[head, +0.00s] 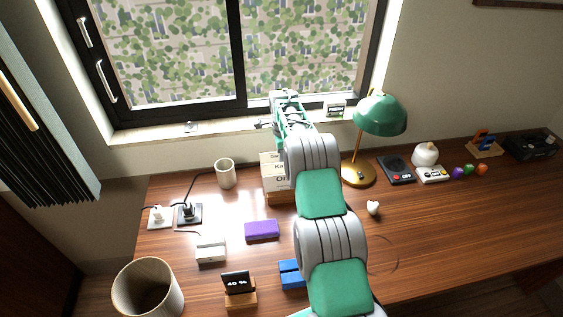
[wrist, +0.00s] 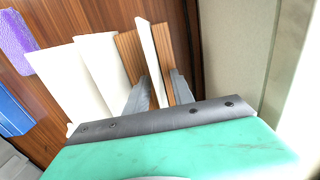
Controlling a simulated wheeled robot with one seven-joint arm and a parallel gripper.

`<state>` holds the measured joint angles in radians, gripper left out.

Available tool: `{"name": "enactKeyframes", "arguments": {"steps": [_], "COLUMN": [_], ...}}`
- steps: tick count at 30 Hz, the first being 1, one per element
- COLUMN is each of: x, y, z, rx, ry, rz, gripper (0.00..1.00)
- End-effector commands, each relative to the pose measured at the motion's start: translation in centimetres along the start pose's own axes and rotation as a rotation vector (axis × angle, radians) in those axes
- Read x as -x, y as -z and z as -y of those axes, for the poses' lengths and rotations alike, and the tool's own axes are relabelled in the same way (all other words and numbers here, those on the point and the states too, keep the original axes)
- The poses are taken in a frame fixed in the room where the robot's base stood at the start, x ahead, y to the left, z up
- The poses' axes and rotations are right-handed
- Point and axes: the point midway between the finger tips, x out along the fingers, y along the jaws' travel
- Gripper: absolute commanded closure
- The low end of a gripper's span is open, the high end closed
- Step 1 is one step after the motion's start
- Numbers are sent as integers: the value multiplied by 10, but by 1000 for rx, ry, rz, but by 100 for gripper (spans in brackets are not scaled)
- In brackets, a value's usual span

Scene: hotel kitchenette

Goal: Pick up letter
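White letters (head: 270,170) stand in a wooden letter holder (head: 280,198) on the desk, partly hidden behind my arm in the head view. In the wrist view, one thin white letter (wrist: 151,55) stands upright between wooden slats (wrist: 130,55), with two wider white letters (wrist: 100,60) to its left. My gripper (wrist: 159,90) is open, its grey fingers on either side of the thin letter with visible gaps. In the head view my fingertips are hidden by the arm.
A green lamp (head: 380,115) stands right of the holder, a cup (head: 225,174) left of it. The window sill (head: 200,134) is behind. A purple box (head: 262,230) and blue object (head: 291,274) lie in front. The desk's right front is clear.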

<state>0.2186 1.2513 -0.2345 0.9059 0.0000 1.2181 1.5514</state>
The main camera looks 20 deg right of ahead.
Motion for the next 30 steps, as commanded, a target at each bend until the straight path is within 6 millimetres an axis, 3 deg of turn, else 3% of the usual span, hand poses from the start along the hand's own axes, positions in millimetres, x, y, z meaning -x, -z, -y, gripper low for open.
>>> {"name": "enactKeyframes", "arguments": {"steps": [2, 13, 30], "x": [0, 0, 0], "y": [0, 1, 0], "z": [0, 0, 0], "rx": [-1, -1, -1], "ry": [0, -1, 0], "rz": [0, 0, 0], "gripper": [71, 100, 100]}}
